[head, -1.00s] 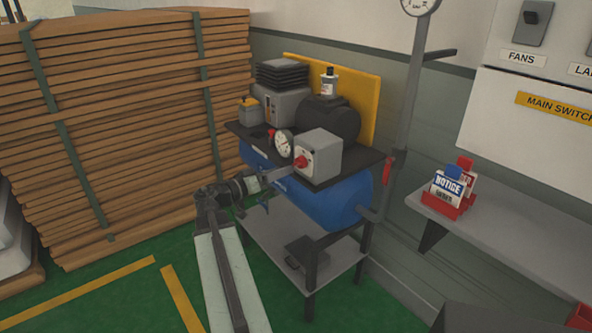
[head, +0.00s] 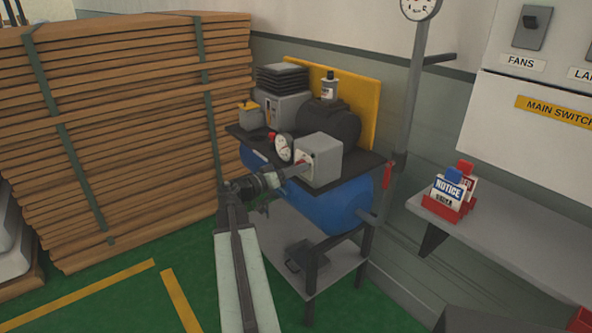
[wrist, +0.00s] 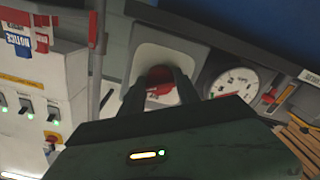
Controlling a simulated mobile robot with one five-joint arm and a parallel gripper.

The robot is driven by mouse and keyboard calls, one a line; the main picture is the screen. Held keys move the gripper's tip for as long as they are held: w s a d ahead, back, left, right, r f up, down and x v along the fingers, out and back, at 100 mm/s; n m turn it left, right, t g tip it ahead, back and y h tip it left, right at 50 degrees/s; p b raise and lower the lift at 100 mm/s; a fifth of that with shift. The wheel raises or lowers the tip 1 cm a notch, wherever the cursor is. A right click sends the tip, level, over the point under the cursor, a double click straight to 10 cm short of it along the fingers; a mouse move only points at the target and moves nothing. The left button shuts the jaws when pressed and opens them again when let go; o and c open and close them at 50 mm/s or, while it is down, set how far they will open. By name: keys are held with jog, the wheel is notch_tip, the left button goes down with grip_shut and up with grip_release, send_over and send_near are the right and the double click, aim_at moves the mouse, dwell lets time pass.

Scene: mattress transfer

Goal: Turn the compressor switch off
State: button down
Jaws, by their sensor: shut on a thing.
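The compressor (head: 325,205) is a blue tank on a grey stand with a black motor on top. Its switch box (head: 323,160) is a light grey box at the front right of the top plate. The red switch knob (wrist: 160,82) shows between my fingers in the wrist view. My gripper (head: 300,166) reaches the front of the box, and it shows in the wrist view (wrist: 160,92) with a finger on each side of the knob. It is shut on the knob. The fingers hide part of the knob, so I cannot tell its setting.
A round pressure gauge (head: 285,147) sits just left of the switch box. A tall stack of brown boards (head: 130,130) stands at the left. A grey shelf (head: 500,235) with a red sign holder (head: 448,208) is on the right. Green floor lies in front.

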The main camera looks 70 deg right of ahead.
jog(key=shift+a+n, duration=0.1)
jog(key=shift+n, duration=0.3)
jog(key=n, duration=1.1)
jog(key=shift+a, duration=0.1)
dwell(0.4)
jog(key=c, duration=0.9)
grip_release()
jog(key=v, duration=0.7)
jog(key=shift+w+a, duration=0.2)
jog(key=shift+a, duration=0.15)
